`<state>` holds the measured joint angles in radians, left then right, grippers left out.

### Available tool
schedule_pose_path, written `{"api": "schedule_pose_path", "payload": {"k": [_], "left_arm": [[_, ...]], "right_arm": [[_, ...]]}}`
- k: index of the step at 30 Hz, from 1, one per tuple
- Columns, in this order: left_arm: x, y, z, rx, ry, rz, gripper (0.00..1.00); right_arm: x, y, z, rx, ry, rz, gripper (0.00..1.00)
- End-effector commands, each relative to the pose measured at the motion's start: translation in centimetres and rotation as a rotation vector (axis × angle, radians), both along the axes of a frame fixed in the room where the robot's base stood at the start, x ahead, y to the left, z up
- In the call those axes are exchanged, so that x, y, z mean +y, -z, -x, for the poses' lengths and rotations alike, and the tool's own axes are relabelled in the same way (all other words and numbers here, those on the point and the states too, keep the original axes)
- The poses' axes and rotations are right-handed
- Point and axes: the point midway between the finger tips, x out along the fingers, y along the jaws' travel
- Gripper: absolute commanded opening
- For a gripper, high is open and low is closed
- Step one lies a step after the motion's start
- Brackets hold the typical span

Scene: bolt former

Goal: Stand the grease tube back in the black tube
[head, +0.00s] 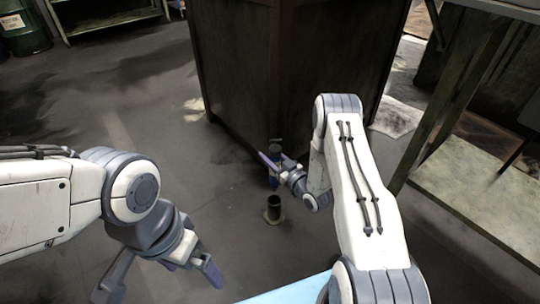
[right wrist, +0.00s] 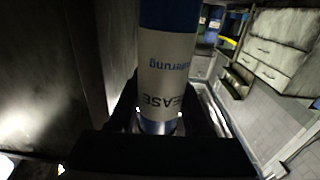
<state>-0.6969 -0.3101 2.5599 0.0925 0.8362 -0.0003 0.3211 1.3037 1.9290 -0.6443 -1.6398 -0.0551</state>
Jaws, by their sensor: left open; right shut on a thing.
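The grease tube (right wrist: 167,65), white with blue ends and printed lettering, is between the fingers of my right gripper (right wrist: 160,118). In the head view my right gripper (head: 276,164) is shut on it, and the tube's blue part (head: 273,182) shows below the fingers. It looks roughly upright. The black tube (head: 273,205) is an open-topped dark cylinder standing on a small round base on the floor. In the head view the grease tube appears just above and slightly behind its mouth, apart from it. My left gripper (head: 162,279) is open and empty at lower left.
A large dark cabinet (head: 235,70) stands close behind the black tube. A bench with a pale lower shelf (head: 480,195) is at right. A green drum (head: 25,35) and a shelf rack (head: 105,22) are at far left. The floor left of the black tube is clear.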

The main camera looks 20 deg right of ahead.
Motion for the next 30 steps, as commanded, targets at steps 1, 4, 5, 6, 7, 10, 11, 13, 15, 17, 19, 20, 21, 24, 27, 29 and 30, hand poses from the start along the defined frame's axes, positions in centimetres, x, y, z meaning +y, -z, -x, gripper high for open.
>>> {"api": "schedule_pose_path", "payload": {"k": [1, 4, 5, 6, 7, 10, 11, 13, 15, 17, 19, 20, 21, 24, 27, 29, 30], "left_arm": [[0.0, 0.4, 0.0, 0.000, 0.000, 0.000, 1.00], [0.0, 0.7, 0.0, 0.000, 0.000, 0.000, 1.00], [0.0, 0.8, 0.0, 0.000, 0.000, 0.000, 1.00], [0.0, 1.0, 0.0, 0.000, 0.000, 0.000, 1.00], [0.0, 1.1, 0.0, 0.000, 0.000, 0.000, 1.00], [0.0, 1.4, 0.0, 0.000, 0.000, 0.000, 1.00], [0.0, 1.5, 0.0, 0.000, 0.000, 0.000, 1.00], [0.0, 1.8, 0.0, 0.000, 0.000, 0.000, 1.00], [0.0, 2.0, 0.0, 0.000, 0.000, 0.000, 1.00], [0.0, 2.2, 0.0, 0.000, 0.000, 0.000, 1.00], [0.0, 2.5, 0.0, 0.000, 0.000, 0.000, 1.00], [0.0, 2.6, 0.0, 0.000, 0.000, 0.000, 1.00], [0.0, 2.7, 0.0, 0.000, 0.000, 0.000, 1.00], [0.0, 3.1, 0.0, 0.000, 0.000, 0.000, 1.00], [0.0, 3.4, 0.0, 0.000, 0.000, 0.000, 1.00], [0.0, 3.7, 0.0, 0.000, 0.000, 0.000, 1.00], [0.0, 3.5, 0.0, 0.000, 0.000, 0.000, 1.00]], "right_arm": [[0.0, 0.3, 0.0, -0.003, 0.000, 0.000, 0.00], [0.0, 0.7, -0.1, -0.003, -0.001, 0.000, 0.00], [0.1, 0.8, -0.1, -0.003, -0.001, 0.000, 0.00], [0.1, 1.0, -0.1, -0.003, -0.001, 0.000, 0.00], [0.1, 1.1, -0.1, -0.003, -0.001, 0.000, 0.00], [0.1, 1.5, -0.1, -0.003, -0.001, 0.000, 0.00], [0.1, 1.6, -0.1, -0.003, -0.001, 0.000, 0.00], [0.1, 1.9, -0.1, -0.003, -0.001, 0.000, 0.00], [0.1, 2.2, -0.1, -0.003, -0.001, 0.000, 0.00], [0.1, 2.4, -0.1, -0.003, -0.002, 0.000, 0.00], [0.1, 2.7, 0.0, -0.003, -0.002, 0.000, 0.00], [0.1, 2.8, -0.1, -0.003, -0.002, 0.000, 0.00], [0.1, 3.0, -0.1, -0.003, -0.002, 0.000, 0.00], [0.1, 3.4, -0.1, -0.003, -0.001, 0.000, 0.00], [0.1, 3.7, -0.1, -0.003, -0.001, 0.000, 0.00], [0.1, 4.0, -0.1, -0.003, -0.001, 0.000, 0.00], [0.1, 3.8, -0.1, -0.003, -0.001, 0.000, 0.00]]}}
